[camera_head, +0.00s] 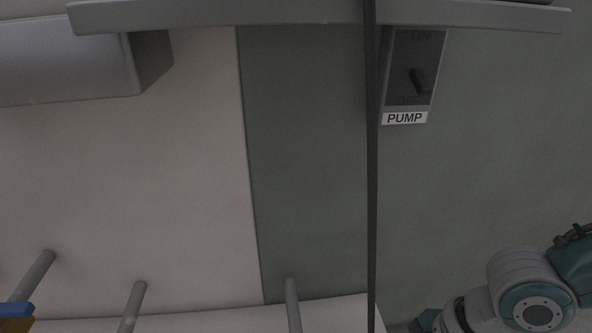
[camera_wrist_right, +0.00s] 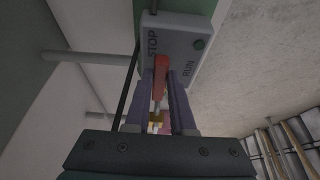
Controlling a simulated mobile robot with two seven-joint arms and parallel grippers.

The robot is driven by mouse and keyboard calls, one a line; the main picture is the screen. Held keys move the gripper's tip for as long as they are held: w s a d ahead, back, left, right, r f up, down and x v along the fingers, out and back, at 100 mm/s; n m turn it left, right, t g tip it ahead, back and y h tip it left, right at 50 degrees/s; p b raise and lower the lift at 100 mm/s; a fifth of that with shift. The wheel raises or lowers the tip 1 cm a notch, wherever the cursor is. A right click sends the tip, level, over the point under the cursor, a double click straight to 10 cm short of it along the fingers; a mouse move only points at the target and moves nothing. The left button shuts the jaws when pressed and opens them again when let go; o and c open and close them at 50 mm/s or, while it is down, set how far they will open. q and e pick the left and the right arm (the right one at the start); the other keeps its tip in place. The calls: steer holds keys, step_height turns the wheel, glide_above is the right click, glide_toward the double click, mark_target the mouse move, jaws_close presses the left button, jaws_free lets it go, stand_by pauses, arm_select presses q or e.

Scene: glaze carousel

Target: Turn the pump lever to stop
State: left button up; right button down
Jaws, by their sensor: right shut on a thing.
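In the right wrist view a grey control box (camera_wrist_right: 176,36) carries the words STOP and RUN and a red lever (camera_wrist_right: 161,72). The lever's upper end lies just below the word STOP, with RUN off to its right. My right gripper (camera_wrist_right: 164,84) is shut on the red lever, one purple-grey finger on each side of it. The fingers hide part of the lever, and its exact angle is hard to tell. My left gripper is in neither view.
In the head view, a dark switch box (camera_head: 414,70) labelled PUMP hangs on the wall, with ON and OFF marks. A dark vertical strip (camera_head: 371,200) runs beside it. Several grey pegs (camera_head: 134,305) stick out below. A grey box (camera_head: 65,70) hangs upper left.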

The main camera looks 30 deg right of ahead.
stand_by(0.4)
steer(key=c, duration=0.8)
jaws_free()
steer(key=shift+o, duration=0.2)
steer(key=p+v, duration=0.5)
steer(key=v, duration=0.5)
